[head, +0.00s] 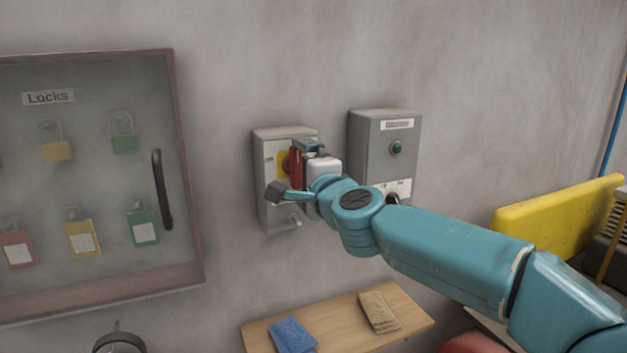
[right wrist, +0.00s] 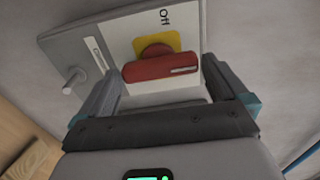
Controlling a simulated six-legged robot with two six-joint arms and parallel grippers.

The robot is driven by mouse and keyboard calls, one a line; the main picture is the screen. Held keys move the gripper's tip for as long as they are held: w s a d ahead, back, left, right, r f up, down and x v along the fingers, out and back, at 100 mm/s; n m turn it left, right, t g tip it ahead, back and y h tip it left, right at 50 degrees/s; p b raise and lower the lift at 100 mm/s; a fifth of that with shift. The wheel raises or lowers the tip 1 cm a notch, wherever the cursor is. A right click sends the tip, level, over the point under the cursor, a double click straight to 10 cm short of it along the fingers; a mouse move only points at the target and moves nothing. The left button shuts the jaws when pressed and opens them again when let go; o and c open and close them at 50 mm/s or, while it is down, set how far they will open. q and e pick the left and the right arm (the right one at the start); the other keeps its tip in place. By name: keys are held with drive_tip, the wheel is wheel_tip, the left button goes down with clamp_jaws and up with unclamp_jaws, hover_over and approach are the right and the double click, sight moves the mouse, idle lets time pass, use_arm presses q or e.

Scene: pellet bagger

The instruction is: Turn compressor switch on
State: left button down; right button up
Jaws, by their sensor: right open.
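A grey switch box (head: 267,205) on the wall carries a red rotary handle (head: 295,168) on a yellow plate (head: 284,163). In the right wrist view the red handle (right wrist: 160,68) lies crosswise in front of the yellow plate (right wrist: 158,42), with the word "Off" above it. My right gripper (head: 289,170) is open at this box, with its fingers (right wrist: 163,88) on either side of the handle. I cannot tell whether they touch it. A second grey box (head: 370,150) to the right has a green lamp (head: 396,147) and a dark knob (head: 392,198), partly hidden by my arm. My left gripper is out of view.
A glass-fronted lock cabinet (head: 190,215) with several padlocks hangs at the left. A wooden shelf (head: 345,330) below holds a blue cloth (head: 291,336) and a tan cloth (head: 379,312). A yellow panel (head: 555,218) stands at the right. The wall above the boxes is clear.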

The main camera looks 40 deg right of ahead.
drive_tip(key=p+v, duration=0.2)
drive_tip(key=v, duration=1.4)
drive_tip(key=shift+a, duration=0.15)
